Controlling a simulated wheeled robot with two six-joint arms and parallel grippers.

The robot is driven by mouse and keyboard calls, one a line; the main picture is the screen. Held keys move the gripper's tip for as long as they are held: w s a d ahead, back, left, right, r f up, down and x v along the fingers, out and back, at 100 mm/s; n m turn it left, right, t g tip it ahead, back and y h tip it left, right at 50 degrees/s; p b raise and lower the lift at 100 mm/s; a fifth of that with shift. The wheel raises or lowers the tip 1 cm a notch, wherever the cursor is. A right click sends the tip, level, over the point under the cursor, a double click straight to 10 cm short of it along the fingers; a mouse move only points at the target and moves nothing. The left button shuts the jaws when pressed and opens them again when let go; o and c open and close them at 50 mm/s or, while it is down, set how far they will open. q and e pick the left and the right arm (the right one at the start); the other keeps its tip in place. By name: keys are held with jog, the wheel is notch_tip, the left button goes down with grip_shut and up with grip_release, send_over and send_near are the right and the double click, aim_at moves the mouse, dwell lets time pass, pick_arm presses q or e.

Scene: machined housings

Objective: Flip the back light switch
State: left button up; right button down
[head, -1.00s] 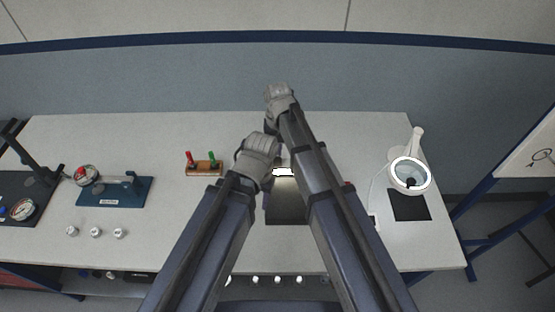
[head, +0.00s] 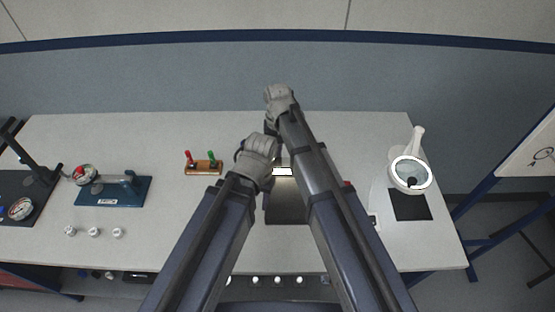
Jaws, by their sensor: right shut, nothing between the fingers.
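A lamp with a bright strip (head: 283,171) stands over a dark plate (head: 287,208) in the middle of the bench, between my two arms. The plate is lit near its top edge. Its back part and any switch there are hidden behind my arms and grippers. My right gripper (head: 278,96) is shut and empty, in the picture beyond the lamp near the bench's back edge. My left gripper (head: 258,158) is left of the strip, close to the lamp; I cannot tell its jaws or whether it touches.
A wooden block with red and green handles (head: 204,168) stands left of the lamp. A ring magnifier (head: 410,176) with a black mat (head: 410,205) is at the right. A blue fixture (head: 113,191), a gauge and small white knobs (head: 94,232) are at the left.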

jog(key=shift+f+b, duration=0.5)
jog(key=shift+f, duration=0.05)
jog(key=shift+r, duration=0.15)
notch_tip(320, 180, up, 7)
jog(key=p, duration=0.7)
dwell(0.4)
jog(key=s+d+f+n+b, duration=0.2)
jog(key=s+d, duration=0.1)
jog(key=s, duration=0.6)
jog(key=s+d+f+n+h+b, duration=0.1)
jog(key=s+d+f+b, duration=0.1)
jog(key=s, duration=0.8)
jog(key=shift+d+f+n, duration=0.25)
jog(key=shift+d+n, duration=0.15)
jog(key=shift+d, duration=0.1)
